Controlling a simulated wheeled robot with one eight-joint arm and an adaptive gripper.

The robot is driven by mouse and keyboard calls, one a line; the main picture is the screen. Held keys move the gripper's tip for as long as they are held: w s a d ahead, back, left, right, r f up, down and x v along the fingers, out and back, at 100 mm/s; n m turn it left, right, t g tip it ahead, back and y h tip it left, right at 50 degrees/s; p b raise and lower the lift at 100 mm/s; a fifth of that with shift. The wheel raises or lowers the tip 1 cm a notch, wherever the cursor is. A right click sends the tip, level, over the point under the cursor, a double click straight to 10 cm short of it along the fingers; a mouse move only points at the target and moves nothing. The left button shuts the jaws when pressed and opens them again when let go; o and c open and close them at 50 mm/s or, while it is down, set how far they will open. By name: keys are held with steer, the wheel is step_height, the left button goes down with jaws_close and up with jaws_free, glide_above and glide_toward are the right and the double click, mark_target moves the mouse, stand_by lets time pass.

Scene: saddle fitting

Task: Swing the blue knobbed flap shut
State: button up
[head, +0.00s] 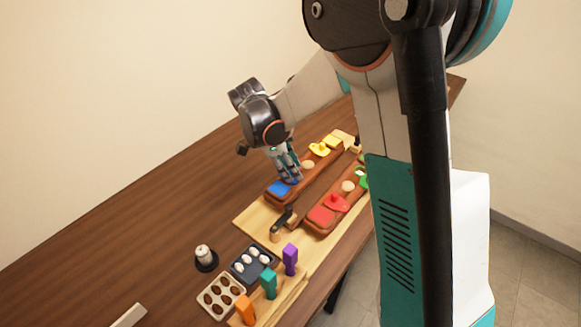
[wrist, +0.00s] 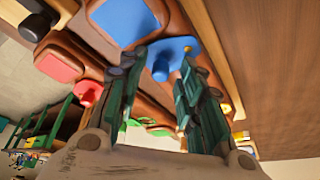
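The blue knobbed flap (wrist: 180,46) shows in the wrist view, its round knob (wrist: 161,70) facing the camera. The flap sits beside a blue square patch (wrist: 125,20) on the brown block and leaves that patch uncovered. In the head view the blue patch (head: 279,188) shows at the near end of the far brown block, and my fingers hide most of the flap. My gripper (head: 289,179) is down at that block. In the wrist view the fingers (wrist: 158,62) are apart on either side of the knob; I cannot tell whether either touches it.
Yellow (head: 320,149), red (head: 337,203) and green (head: 361,179) knobbed flaps are on the brown blocks. A black-and-wood latch (head: 285,219) stands near the blue end. Coloured pegs, an egg tray (head: 253,264) and a white-topped item (head: 205,255) stand nearer.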

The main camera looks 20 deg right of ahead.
steer(key=shift+r, duration=0.1)
steer(key=v, duration=1.1)
steer(key=shift+a+r, duration=0.2)
steer(key=shift+r, duration=0.15)
